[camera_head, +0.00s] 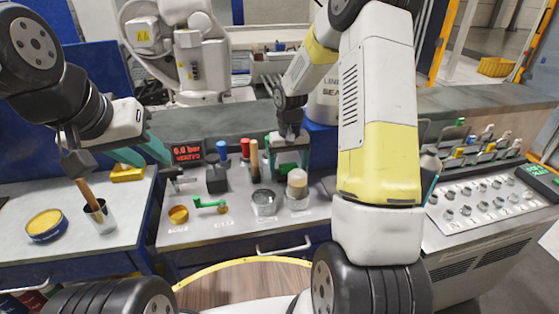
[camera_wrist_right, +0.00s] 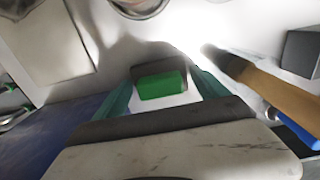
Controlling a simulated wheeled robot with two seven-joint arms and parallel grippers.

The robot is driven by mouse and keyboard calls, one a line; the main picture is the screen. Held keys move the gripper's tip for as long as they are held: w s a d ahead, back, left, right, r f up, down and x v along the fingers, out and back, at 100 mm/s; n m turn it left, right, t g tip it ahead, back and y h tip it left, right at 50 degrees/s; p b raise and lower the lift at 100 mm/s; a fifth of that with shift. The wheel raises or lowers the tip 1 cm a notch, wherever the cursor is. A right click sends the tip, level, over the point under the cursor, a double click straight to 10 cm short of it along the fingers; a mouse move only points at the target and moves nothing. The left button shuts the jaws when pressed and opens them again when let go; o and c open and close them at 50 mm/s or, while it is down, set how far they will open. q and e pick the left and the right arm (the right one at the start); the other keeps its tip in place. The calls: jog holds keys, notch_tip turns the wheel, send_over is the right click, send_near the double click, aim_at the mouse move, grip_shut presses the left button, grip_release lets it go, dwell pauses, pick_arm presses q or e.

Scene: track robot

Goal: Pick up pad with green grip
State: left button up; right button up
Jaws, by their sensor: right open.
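The pad with the green grip (camera_wrist_right: 162,84) is in the right wrist view, a dark block with a bright green face. It lies between the two teal fingers of my right gripper (camera_wrist_right: 166,92), which are apart, with gaps beside the pad. In the head view my right gripper (camera_head: 288,160) points down at the back of the middle bench, and the pad is mostly hidden there. My left gripper (camera_head: 145,159) hangs at the left with its teal fingers spread and nothing seen between them.
Beside the right gripper stand a wooden handle (camera_head: 254,160), a red-topped tool (camera_head: 245,149), a blue-topped tool (camera_head: 222,150) and a dark block (camera_head: 216,179). A cup (camera_head: 102,217) holds a brown handle at left.

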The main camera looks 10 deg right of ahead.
aim_at(289, 165)
jog(key=c, duration=1.1)
jog(key=shift+r, duration=0.2)
jog(key=shift+c, duration=0.2)
notch_tip(289, 165, up, 18)
jog(key=shift+f, duration=0.15)
jog(key=o, duration=0.6)
jog(key=c, duration=0.4)
